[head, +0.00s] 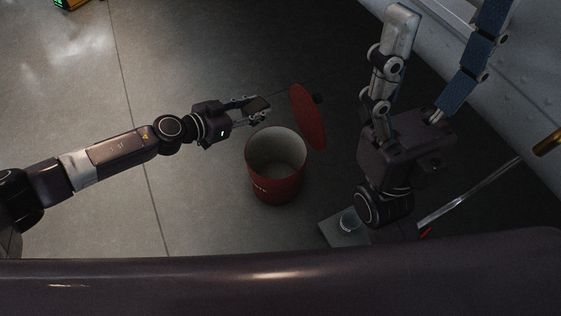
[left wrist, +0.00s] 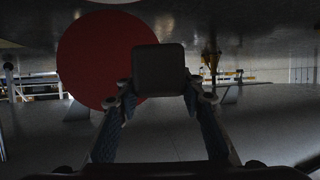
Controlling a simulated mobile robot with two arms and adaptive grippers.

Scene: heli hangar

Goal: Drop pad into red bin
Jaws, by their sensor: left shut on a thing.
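The red bin (head: 277,188) stands upright on the floor in the middle of the head view, its pale inside showing and empty as far as I can see. Its round red lid (head: 308,120) is open and tilted up at the far right side; it also shows in the left wrist view (left wrist: 90,60). My left gripper (head: 256,108) is shut on the dark, rounded-square pad (head: 258,104), above the bin's far left rim. The pad (left wrist: 158,68) is between the fingertips in the left wrist view. My right gripper (head: 447,14) is open and empty, right of the bin.
A pale flat item (head: 334,229) lies partly hidden behind my right arm. A silvery strip (head: 470,193) and a small red piece (head: 426,232) are at the right. A pale riveted surface fills the right edge.

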